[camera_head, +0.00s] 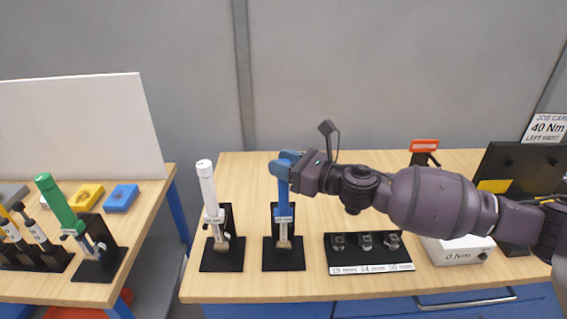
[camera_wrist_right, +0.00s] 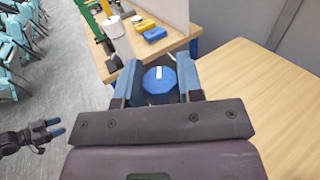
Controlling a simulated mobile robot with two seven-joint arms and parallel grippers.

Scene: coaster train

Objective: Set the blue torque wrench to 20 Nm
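The blue torque wrench (camera_head: 284,207) stands upright in a black holder (camera_head: 284,258) on the wooden table. A small label on its lower shaft is too small to read. My right gripper (camera_head: 286,161) is at the wrench's top end, coming in from the right. In the right wrist view, its two blue fingers (camera_wrist_right: 160,82) lie on both sides of the round blue top (camera_wrist_right: 159,86) and appear to touch it. The top has a white mark. My left gripper (camera_wrist_right: 54,127) shows at the left of the wrist view, empty, with its fingertips apart.
A white wrench (camera_head: 207,186) stands close to the left in its own holder. A black tray (camera_head: 340,262) of small parts, a 0 Nm box (camera_head: 458,251) and a 40 Nm job card (camera_head: 546,128) are right. A green-handled wrench (camera_head: 61,205) stands on the left table.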

